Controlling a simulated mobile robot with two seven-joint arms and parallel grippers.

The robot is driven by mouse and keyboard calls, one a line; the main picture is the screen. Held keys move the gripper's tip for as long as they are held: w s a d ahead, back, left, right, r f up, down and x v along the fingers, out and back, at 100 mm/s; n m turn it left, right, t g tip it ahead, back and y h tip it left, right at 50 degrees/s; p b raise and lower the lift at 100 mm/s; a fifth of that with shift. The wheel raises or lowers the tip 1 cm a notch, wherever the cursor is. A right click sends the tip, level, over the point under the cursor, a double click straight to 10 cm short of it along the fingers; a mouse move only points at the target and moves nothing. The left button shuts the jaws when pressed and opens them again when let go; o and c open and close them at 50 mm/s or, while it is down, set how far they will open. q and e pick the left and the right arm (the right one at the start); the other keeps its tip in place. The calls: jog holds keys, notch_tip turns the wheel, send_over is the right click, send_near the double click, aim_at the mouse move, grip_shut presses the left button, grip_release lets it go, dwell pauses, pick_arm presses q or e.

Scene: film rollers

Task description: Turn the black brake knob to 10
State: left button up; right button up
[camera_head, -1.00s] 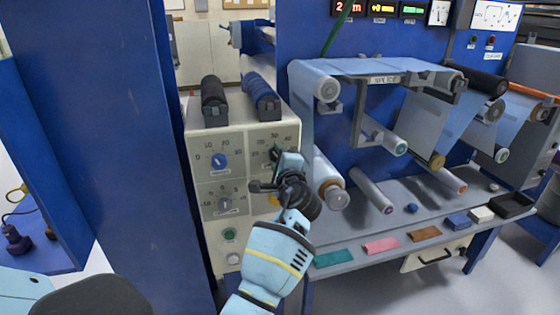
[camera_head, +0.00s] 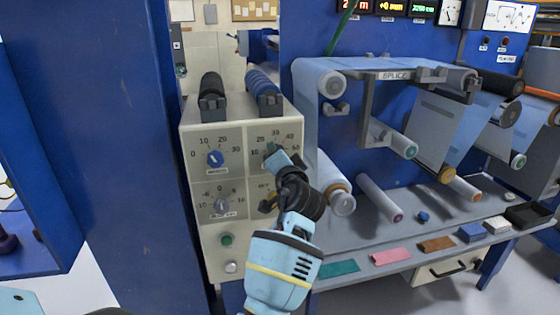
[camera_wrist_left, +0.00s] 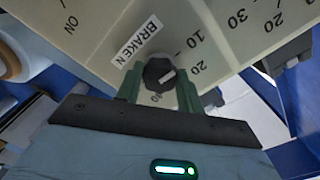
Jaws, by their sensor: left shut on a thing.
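The black brake knob (camera_wrist_left: 158,72) is on the cream panel (camera_head: 243,235), beside a label reading "BRAKE N" in the left wrist view. My left gripper (camera_wrist_left: 160,88) has one green finger on either side of the knob and is shut on it. The knob's white pointer line aims to the right in that view, roughly toward the 20 mark; its exact reading is hard to tell. In the head view my left gripper (camera_head: 271,152) is at the upper right dial and hides most of the knob. My right gripper is not in view.
A green button (camera_head: 227,240) sits lower. Rollers with film (camera_head: 440,125) stand to the right, and a blue post (camera_head: 100,150) to the left.

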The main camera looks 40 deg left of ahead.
pick_arm(q)
jog(key=shift+r+n, duration=0.1)
jog(key=shift+n, duration=0.5)
jog(key=o, duration=1)
jog(key=b+v, duration=0.1)
jog(key=v, duration=0.6)
jog(key=shift+s+d, duration=0.25)
